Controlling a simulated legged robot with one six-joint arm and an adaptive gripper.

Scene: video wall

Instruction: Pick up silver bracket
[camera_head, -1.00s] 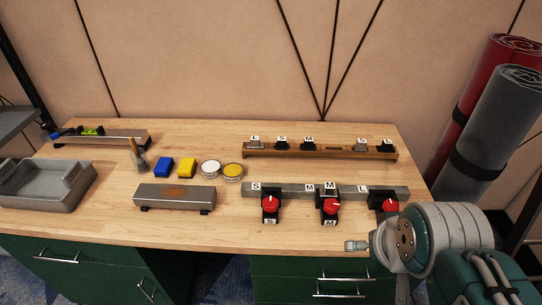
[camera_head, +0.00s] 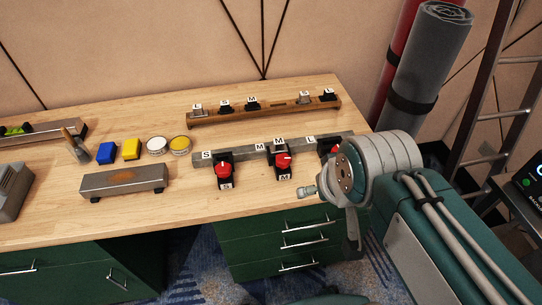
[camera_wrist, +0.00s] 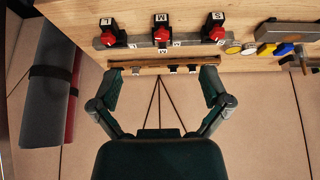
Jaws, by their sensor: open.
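Two silver brackets stand on a wooden rack (camera_head: 262,112) at the back of the workbench. The silver bracket labelled L (camera_head: 197,111) is at the rack's left end. The silver bracket labelled S (camera_head: 305,98) is near its right end. Black brackets (camera_head: 252,104) share the rack. My gripper (camera_wrist: 160,82) is open and empty in the wrist view, its two fingers spread wide. The rack (camera_wrist: 150,64) appears upside down beyond the fingers, with small dark shapes along it. In the head view my arm is at the right, near the bench's front edge; the fingers are not clear there.
A grey bar (camera_head: 240,151) with black, red-knobbed clamps (camera_head: 223,169) lies in front of the rack; my arm partly hides its right end. A metal block (camera_head: 125,181), blue box (camera_head: 107,153), yellow box (camera_head: 131,149) and round tins (camera_head: 157,146) stand left. Rolled mats (camera_head: 427,75) lean right.

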